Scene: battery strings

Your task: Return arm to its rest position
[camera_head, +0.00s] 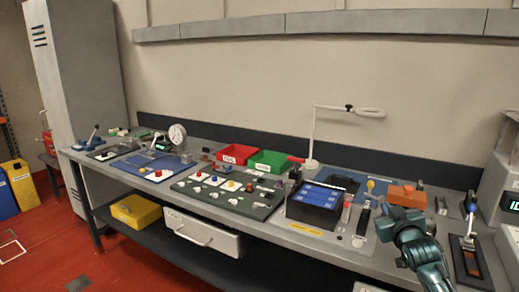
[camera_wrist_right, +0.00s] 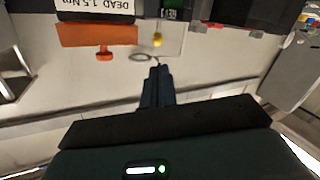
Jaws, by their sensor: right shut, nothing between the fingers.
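My right gripper (camera_head: 390,211) is at the right of the bench in the head view, with its dark teal arm coming up from the bottom right edge. It is over the bench's front part, just in front of an orange block (camera_head: 407,196). In the right wrist view its dark fingers (camera_wrist_right: 158,72) are together with nothing between them. The orange block (camera_wrist_right: 95,35) and a small yellow knob (camera_wrist_right: 157,39) lie beyond the fingertips. My left gripper is in neither view.
A black box with blue top (camera_head: 317,201) stands left of the gripper. A lever device (camera_head: 468,240) and a machine with a lit display (camera_head: 509,200) are to the right. A white lamp-like stand (camera_head: 312,140) rises at the back. Red (camera_head: 236,153) and green (camera_head: 268,162) bins sit further left.

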